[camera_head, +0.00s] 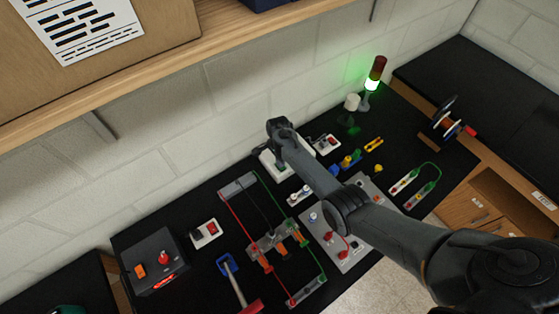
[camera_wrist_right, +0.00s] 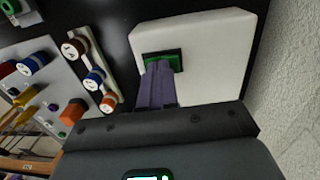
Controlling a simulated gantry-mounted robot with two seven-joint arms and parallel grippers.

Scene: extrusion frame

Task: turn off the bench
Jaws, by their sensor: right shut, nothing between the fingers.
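A white box (camera_wrist_right: 205,40) with a green switch in a dark frame (camera_wrist_right: 176,57) fills the top of the right wrist view. In the head view the white box (camera_head: 268,163) is mostly hidden behind my right arm, near the wall. My right gripper (camera_wrist_right: 159,68) is shut and empty, its fingertips right at the green switch; I cannot tell whether they touch it. In the head view my right gripper (camera_head: 281,128) is seen from behind, above the box. The signal tower (camera_head: 373,80) at the back right glows green below a dark red top. My left gripper is not in view.
A black box (camera_head: 153,262) with an orange switch and a red light stands at the left. White boxes with red switches (camera_head: 206,232) (camera_head: 327,144), a wired frame (camera_head: 240,185), a grey panel (camera_head: 337,253) and a spool (camera_head: 445,118) crowd the black bench top. A block wall rises behind.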

